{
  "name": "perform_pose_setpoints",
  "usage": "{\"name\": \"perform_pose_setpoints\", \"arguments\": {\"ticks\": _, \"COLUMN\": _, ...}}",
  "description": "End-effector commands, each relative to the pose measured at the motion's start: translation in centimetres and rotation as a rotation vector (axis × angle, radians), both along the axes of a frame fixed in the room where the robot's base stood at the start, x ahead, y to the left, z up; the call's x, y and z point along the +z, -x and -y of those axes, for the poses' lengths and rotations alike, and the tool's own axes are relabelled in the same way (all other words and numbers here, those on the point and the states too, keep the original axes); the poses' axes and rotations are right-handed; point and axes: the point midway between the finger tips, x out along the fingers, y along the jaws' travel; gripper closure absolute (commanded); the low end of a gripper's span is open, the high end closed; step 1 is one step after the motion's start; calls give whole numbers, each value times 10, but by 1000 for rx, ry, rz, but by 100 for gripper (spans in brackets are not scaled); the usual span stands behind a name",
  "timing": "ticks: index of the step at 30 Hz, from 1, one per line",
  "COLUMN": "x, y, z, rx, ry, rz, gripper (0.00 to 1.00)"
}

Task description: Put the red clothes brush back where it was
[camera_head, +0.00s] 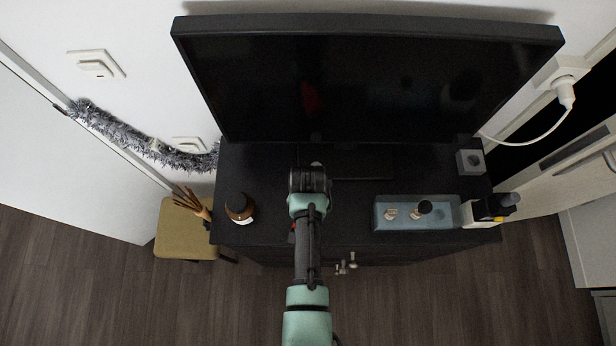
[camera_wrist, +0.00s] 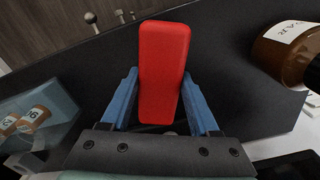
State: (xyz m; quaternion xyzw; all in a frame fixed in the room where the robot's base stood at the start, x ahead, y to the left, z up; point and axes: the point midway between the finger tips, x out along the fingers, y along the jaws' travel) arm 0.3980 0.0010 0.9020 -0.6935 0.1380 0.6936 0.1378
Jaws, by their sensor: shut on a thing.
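The red clothes brush (camera_wrist: 164,65) is a smooth red block in the middle of the wrist view. My gripper (camera_wrist: 160,78) is shut on it, with one blue finger on each side. The brush is over or close to the dark dresser top (camera_head: 345,215); I cannot tell whether it touches. In the head view my arm hides nearly all of the brush, and only a small red bit (camera_head: 293,228) shows left of the arm. The underside of the brush is hidden.
A blue-grey tray (camera_head: 440,222) with small labelled items is to the right. A dark screen (camera_head: 370,90) stands behind. The dresser top between arm and tray is clear.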

Motion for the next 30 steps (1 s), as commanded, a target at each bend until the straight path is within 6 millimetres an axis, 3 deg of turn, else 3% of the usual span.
{"name": "perform_pose_setpoints", "arguments": {"ticks": 25, "x": -9, "y": 0, "z": 0, "rx": 0, "ry": 0, "rz": 1, "gripper": 97}}
{"name": "perform_pose_setpoints", "arguments": {"ticks": 26, "x": -9, "y": 0, "z": 0, "rx": 0, "ry": -1, "rz": 1, "gripper": 37}}
{"name": "perform_pose_setpoints", "arguments": {"ticks": 30, "x": -8, "y": 0, "z": 0, "rx": 0, "ry": 0, "rz": 1, "gripper": 11}}
